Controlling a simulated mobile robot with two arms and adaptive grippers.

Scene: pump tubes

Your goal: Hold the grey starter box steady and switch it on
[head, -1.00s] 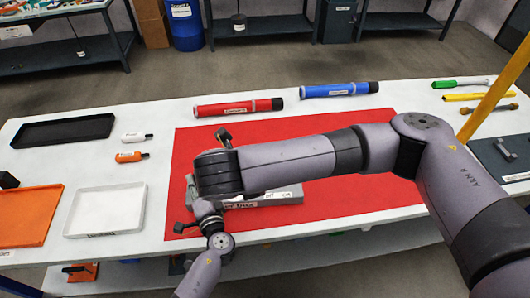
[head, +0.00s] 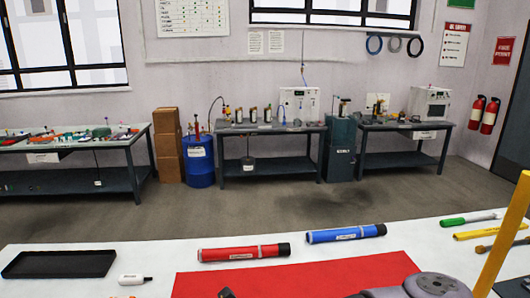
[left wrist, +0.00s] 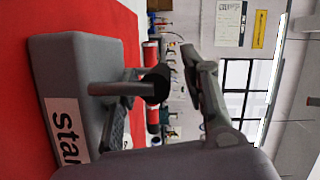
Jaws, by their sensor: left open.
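The grey starter box (left wrist: 80,72) fills the left of the left wrist view, turned sideways, with part of its label (left wrist: 66,132) showing. A grey lever with a black round end (left wrist: 157,83) sticks out from the box. My left gripper (left wrist: 158,88) is open, with its fingers on either side of the lever; I cannot tell whether they touch it. My right gripper is not in view.
On the white table lie a red mat (head: 320,277), a red tube (head: 243,252), a blue tube (head: 345,233), a black tray (head: 60,264) and a green-handled tool (head: 466,219). A yellow post (head: 503,235) rises at the right. Benches stand along the back wall.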

